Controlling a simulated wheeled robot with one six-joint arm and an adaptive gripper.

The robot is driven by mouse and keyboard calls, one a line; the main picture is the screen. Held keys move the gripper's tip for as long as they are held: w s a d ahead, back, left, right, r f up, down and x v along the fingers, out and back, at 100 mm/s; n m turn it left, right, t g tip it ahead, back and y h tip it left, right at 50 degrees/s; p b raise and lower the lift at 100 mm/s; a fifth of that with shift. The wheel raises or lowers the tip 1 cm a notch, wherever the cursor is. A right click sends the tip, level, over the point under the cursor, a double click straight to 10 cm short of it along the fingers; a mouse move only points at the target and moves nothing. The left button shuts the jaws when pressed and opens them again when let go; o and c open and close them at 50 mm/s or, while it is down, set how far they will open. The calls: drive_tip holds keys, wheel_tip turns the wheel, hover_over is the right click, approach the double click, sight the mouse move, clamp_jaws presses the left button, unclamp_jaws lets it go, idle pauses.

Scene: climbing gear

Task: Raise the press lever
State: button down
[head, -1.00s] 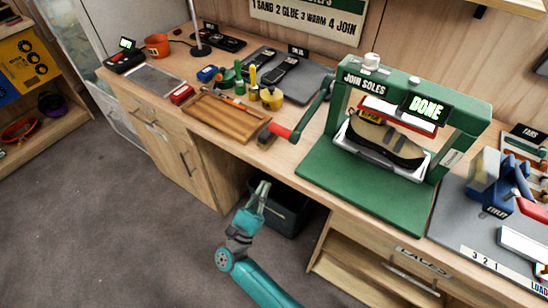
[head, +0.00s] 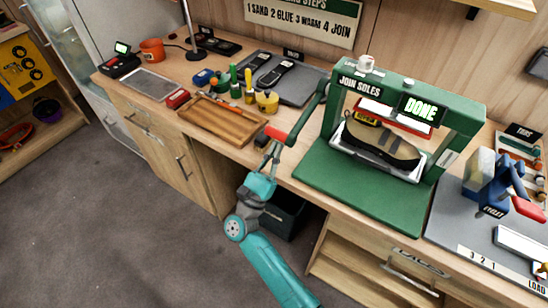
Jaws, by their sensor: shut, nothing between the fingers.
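The green press (head: 332,120) labelled "JOIN SOLES" stands on the bench, its display (head: 421,110) reading "DONE". Its lever (head: 306,112) slopes down along the press's left side to a red handle (head: 277,133), low near the bench's front edge. A shoe (head: 382,142) sits on a white tray inside the press, below a red-edged plate. My gripper (head: 272,149) points up at the red handle from in front and just below it. Its fingers look shut with nothing between them. I cannot tell whether the fingertips touch the handle.
A wooden tray (head: 222,122) lies left of the handle, with small bottles and a yellow pot (head: 267,101) behind it. A blue eyelet tool (head: 490,185) stands right of the press. A dark bin (head: 285,215) sits under the bench. The floor at left is clear.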

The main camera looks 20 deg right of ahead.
drive_tip(key=shift+r, duration=0.15)
wheel_tip(320, 180, up, 18)
drive_tip(key=f+g+y, duration=0.1)
drive_tip(key=g+y, duration=0.4)
drive_tip(key=y, duration=0.2)
drive_tip(key=w+d+r, duration=0.4)
drive_tip(key=d+r, duration=0.2)
drive_tip(key=r, duration=0.3)
drive_tip(key=shift+w+d+r, duration=0.25)
drive_tip(key=shift+w+d, duration=0.05)
drive_tip(key=shift+w, duration=0.1)
idle(0.3)
